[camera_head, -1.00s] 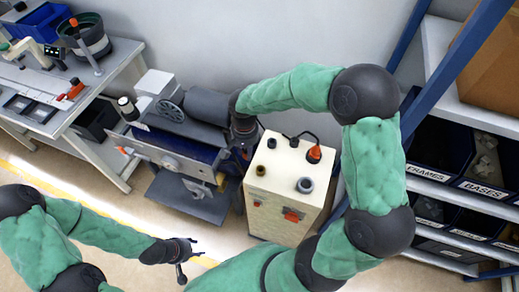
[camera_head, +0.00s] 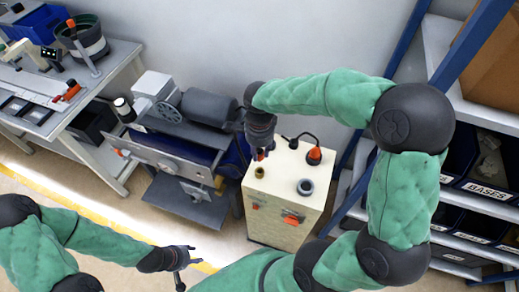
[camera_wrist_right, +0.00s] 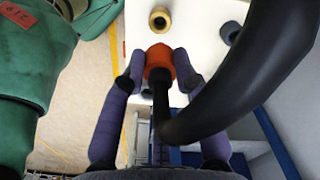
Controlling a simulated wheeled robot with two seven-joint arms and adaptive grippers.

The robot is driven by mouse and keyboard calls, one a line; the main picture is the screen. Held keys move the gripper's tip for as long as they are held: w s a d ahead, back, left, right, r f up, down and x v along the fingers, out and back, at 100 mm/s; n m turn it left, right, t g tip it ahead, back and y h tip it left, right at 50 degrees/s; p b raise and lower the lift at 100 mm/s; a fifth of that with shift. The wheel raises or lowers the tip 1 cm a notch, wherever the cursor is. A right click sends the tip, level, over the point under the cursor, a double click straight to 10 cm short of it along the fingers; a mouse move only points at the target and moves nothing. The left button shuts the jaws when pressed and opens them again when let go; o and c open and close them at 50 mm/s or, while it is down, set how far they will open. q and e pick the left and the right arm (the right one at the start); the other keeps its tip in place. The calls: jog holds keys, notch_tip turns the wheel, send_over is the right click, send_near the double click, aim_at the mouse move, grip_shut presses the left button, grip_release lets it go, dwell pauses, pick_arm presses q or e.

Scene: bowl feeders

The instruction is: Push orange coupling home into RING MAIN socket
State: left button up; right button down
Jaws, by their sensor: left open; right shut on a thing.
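My right gripper (camera_head: 262,146) is over the back left of the cream cabinet (camera_head: 285,225). In the right wrist view it is shut on the orange coupling (camera_wrist_right: 160,58), which has a thick black hose (camera_wrist_right: 240,90) curving from it. The cabinet top has a brass-coloured socket (camera_head: 259,172) and a grey socket (camera_head: 305,186). The brass socket (camera_wrist_right: 160,19) shows just beyond the coupling, apart from it in the picture. No RING MAIN label is readable. My left gripper (camera_head: 188,265) is open and empty, low in front of the machine.
Another orange fitting (camera_head: 314,155) on a black cable stands at the cabinet's back right. A grey machine with a motor (camera_head: 208,107) is left of the cabinet. A shelf with dark bins (camera_head: 480,160) is at right, a workbench (camera_head: 60,100) at far left.

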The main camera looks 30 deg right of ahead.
aim_at(260, 161)
jog(key=shift+f+b, duration=2.15)
jog(key=shift+f, duration=0.9)
jog(key=shift+f+b, duration=1.15)
jog(key=shift+f, duration=0.25)
dwell(0.3)
jog(key=c, duration=0.9)
grip_release()
jog(key=shift+o, duration=1.1)
jog(key=shift+r, duration=0.1)
jog(key=shift+r+p, duration=2.65)
jog(key=shift+r, duration=0.9)
